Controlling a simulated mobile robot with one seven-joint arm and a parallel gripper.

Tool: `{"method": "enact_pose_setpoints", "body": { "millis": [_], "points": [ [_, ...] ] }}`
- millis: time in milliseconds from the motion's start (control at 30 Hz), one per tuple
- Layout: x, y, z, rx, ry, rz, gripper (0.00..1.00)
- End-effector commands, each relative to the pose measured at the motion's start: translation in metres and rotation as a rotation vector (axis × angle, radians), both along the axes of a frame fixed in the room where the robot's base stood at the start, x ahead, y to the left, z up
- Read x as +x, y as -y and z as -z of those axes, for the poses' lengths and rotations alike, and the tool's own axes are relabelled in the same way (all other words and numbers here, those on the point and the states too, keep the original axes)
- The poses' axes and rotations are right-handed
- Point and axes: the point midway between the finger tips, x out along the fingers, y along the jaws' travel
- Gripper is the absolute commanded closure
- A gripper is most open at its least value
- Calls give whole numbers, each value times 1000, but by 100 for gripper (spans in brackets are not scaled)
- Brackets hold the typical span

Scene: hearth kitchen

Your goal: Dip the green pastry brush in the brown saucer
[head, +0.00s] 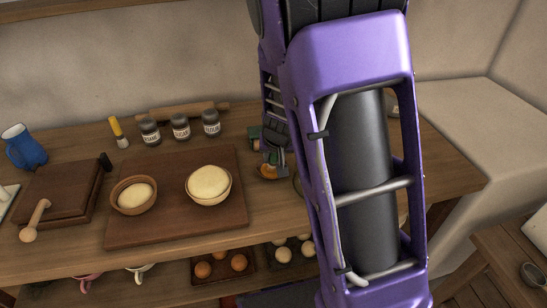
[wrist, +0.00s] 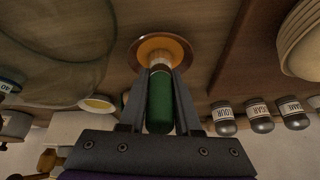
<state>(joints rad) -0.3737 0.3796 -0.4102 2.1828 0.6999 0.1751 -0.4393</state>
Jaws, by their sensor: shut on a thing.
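My gripper (wrist: 162,76) is shut on the green pastry brush (wrist: 160,105), with the green handle between its fingers. The pale bristle end points at the brown saucer (wrist: 186,46), which holds something orange. In the wrist view the bristles overlap the near part of the saucer's inside; I cannot tell if they touch. In the head view my gripper (head: 271,160) is over the saucer (head: 266,177), right of the cutting board. My arm hides part of this area, and the brush is hard to make out there.
A cutting board (head: 130,234) with two bowls of dough lies left of the saucer. Behind it are several labelled jars (head: 181,128), a rolling pin (head: 180,112) and a yellow-handled brush (head: 117,128). A blue jug (head: 25,150) stands far left. Clear glassware (wrist: 75,70) shows beside the saucer.

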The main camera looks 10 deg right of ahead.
Motion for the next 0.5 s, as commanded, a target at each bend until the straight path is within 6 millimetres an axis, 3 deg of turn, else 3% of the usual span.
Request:
{"method": "enact_pose_setpoints", "body": {
  "millis": [367,500],
  "points": [
    [-1,0,1,-1,-3,-1,100],
    [-1,0,-10,-1,-3,-1,100]
  ]
}}
